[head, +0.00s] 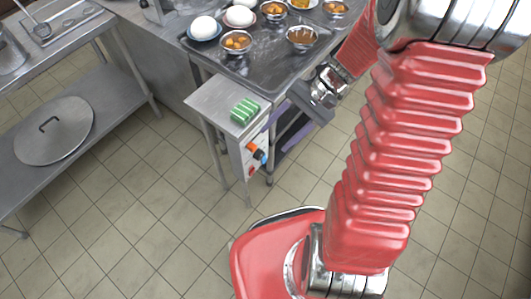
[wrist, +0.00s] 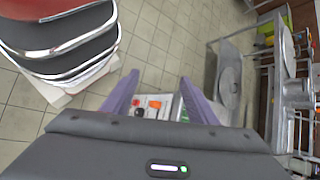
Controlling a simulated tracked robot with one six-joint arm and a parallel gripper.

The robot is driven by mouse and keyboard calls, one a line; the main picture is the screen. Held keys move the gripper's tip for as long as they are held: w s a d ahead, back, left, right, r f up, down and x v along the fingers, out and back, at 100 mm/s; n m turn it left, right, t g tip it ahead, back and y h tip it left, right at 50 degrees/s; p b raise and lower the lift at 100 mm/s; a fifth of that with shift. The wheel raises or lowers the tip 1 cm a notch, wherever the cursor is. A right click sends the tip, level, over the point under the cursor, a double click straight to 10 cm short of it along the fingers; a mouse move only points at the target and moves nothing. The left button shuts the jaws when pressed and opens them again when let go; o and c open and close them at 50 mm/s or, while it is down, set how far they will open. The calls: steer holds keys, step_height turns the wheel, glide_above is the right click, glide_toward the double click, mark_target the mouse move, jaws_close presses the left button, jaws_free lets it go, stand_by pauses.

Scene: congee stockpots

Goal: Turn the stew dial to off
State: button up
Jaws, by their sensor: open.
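A pale control panel (head: 243,158) is on the front of a small metal stand. It carries an orange dial (head: 257,153), with a dark part beside it, and a red knob or button (head: 251,171) lower down. The wrist view shows the panel beyond my fingers, with an orange part (wrist: 155,104), a dark knob (wrist: 139,113) and a red spot (wrist: 136,102). I cannot read any labels or tell which control is the stew dial. My gripper (head: 276,140) is open and empty, its two purple fingers just to the right of the panel, apparently apart from the dial.
A green-striped cloth (head: 245,110) lies on the stand's top (head: 213,99). A metal tray (head: 260,70) with several bowls sits behind. A shelf with a round lid (head: 54,130) stands at left. The tiled floor in front of the panel is clear.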

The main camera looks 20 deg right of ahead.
steer(key=w+d+f+m+t+y, duration=0.2)
steer(key=d+f+m+t+y, duration=0.15)
steer(key=f, duration=0.45)
steer(key=w+d+f+m+t+y, duration=0.1)
steer(key=d+f+m+t+y, duration=0.15)
steer(key=f+m, duration=0.4)
steer(key=m+t+h, duration=0.3)
steer(key=m+t, duration=0.6)
glide_toward(262, 156)
steer(key=v, duration=0.5)
steer(key=shift+s+d, duration=0.15)
steer(key=shift+s, duration=0.05)
steer(key=shift+r+n, duration=0.1)
steer(key=shift+n, duration=0.2)
steer(key=shift+x, duration=6.9)
steer(key=shift+c, duration=0.4)
steer(key=c, duration=0.9)
steer(key=shift+d, duration=0.15)
steer(key=shift+c, duration=0.4)
